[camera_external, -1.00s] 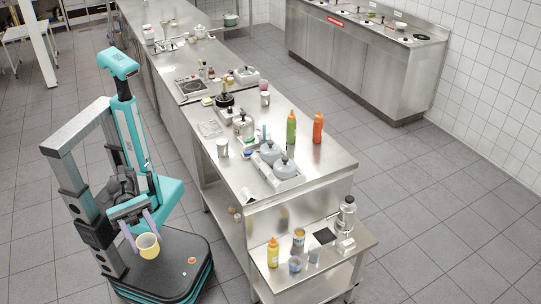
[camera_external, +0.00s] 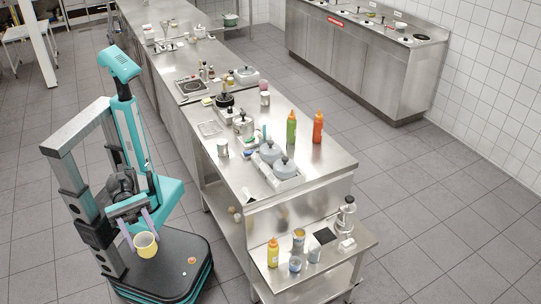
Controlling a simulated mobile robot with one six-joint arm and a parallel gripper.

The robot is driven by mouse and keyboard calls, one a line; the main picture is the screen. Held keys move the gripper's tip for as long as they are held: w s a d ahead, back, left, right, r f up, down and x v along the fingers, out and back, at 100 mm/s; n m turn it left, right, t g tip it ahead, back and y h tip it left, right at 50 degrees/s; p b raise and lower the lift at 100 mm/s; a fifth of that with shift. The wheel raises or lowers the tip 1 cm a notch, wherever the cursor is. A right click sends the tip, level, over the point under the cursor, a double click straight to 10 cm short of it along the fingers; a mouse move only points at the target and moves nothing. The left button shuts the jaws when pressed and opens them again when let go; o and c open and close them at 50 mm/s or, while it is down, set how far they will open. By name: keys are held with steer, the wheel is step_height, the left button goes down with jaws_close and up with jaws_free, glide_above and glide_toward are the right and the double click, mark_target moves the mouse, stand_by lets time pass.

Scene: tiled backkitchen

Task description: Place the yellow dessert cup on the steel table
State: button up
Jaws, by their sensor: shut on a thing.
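The yellow dessert cup (camera_external: 146,246) is held low over my own base, its pale open mouth facing up. My gripper (camera_external: 139,229) is shut on the cup, with its two purple-grey fingers reaching down to the rim. The steel table is a long counter, and its near top (camera_external: 325,160) stands to the right of my gripper, apart from the cup. A lower steel shelf (camera_external: 325,276) joins its near end. The exact finger contact is too small to see.
A yellow bottle (camera_external: 273,252), cups and a blender (camera_external: 345,215) crowd the lower shelf. The counter's near right corner is bare.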

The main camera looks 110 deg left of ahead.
steer(key=w+a+f+n+t+y+b, duration=0.3)
steer(key=w+a+f+n+y+b, duration=0.2)
steer(key=w+a+f+n+y, duration=0.9)
steer(key=w+a+f+n+g+y+b, duration=0.1)
steer(key=w+a+f+y+b, duration=0.2)
steer(key=w+a+f, duration=0.3)
steer(key=w+a+f+g+y+b, duration=0.2)
steer(key=w+a+f+y, duration=0.3)
steer(key=a+f, duration=1)
step_height(320, 180, down, 4)
steer(key=shift+w+r+n+y+b, duration=0.2)
steer(key=shift+w+n+y+b, duration=0.15)
steer(key=shift+w+b, duration=0.4)
steer(key=shift+s, duration=0.1)
step_height(320, 180, down, 14)
steer(key=b, duration=0.5)
steer(key=shift+f, duration=0.1)
steer(key=shift+f+b, duration=0.85)
steer(key=shift+f, duration=1.1)
steer(key=shift+f, duration=0.1)
